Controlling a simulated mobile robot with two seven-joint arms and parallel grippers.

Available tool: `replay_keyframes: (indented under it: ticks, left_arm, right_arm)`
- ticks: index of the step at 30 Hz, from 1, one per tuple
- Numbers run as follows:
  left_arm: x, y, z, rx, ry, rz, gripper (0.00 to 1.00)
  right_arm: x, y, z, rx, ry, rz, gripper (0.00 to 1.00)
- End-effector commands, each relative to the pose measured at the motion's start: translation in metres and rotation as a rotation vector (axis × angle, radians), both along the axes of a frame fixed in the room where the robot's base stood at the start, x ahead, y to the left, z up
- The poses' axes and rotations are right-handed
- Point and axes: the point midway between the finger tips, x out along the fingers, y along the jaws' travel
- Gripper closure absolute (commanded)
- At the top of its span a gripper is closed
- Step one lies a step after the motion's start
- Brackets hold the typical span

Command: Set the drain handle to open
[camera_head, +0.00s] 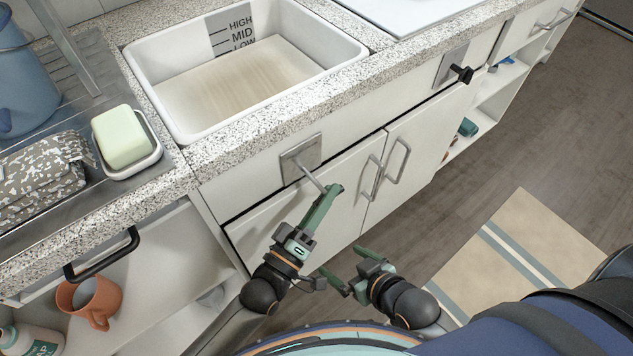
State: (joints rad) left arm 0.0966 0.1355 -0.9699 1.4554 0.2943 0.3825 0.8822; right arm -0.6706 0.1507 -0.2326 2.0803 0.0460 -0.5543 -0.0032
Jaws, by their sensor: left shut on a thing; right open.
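The drain handle (309,174) is a thin metal lever on a square grey plate (301,157), on the cabinet front below the sink (240,80). It points outward, down and to the right. My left gripper (330,191) is shut on the lever's outer end, and its fingers hide the tip. My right gripper (347,267) is open and empty, lower and to the right, in front of the cabinet doors. The sink has HIGH, MID and LOW marks on its wall and looks filled with cloudy, brownish water.
Two door handles (397,161) stick out just right of the lever. A second plate with a dark knob (461,74) is farther right. A soap dish (128,163) and a patterned cloth (42,172) lie left of the sink. The floor at right is mostly clear.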

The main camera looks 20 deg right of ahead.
Motion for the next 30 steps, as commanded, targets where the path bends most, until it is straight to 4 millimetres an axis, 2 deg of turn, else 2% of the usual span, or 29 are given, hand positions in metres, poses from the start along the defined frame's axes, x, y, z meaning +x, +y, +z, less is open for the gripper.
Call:
replay_keyframes:
  ticks: [1, 8, 9, 15, 25, 30]
  left_arm:
    - [-0.005, -0.003, 0.01, -0.014, -0.015, 0.0, 1.0]
    - [-0.007, -0.004, 0.008, -0.012, -0.018, -0.003, 1.0]
    - [-0.007, -0.004, 0.008, -0.012, -0.017, -0.004, 0.72]
    - [-0.007, -0.004, 0.007, -0.011, -0.014, -0.004, 0.5]
    - [-0.009, 0.001, 0.002, -0.005, -0.007, -0.002, 0.5]
    - [-0.026, 0.022, -0.004, -0.002, -0.005, -0.002, 0.5]
  right_arm:
    - [-0.002, 0.0, 0.0, 0.001, 0.015, -0.001, 0.0]
    - [-0.001, 0.0, -0.001, 0.001, 0.014, -0.001, 0.0]
    - [-0.001, 0.0, 0.0, 0.002, 0.013, -0.001, 0.0]
    - [-0.001, 0.0, 0.0, 0.001, 0.011, -0.001, 0.0]
    - [-0.001, 0.0, 0.001, 0.001, 0.01, -0.001, 0.0]
    - [0.0, 0.0, 0.004, 0.001, 0.009, -0.001, 0.0]
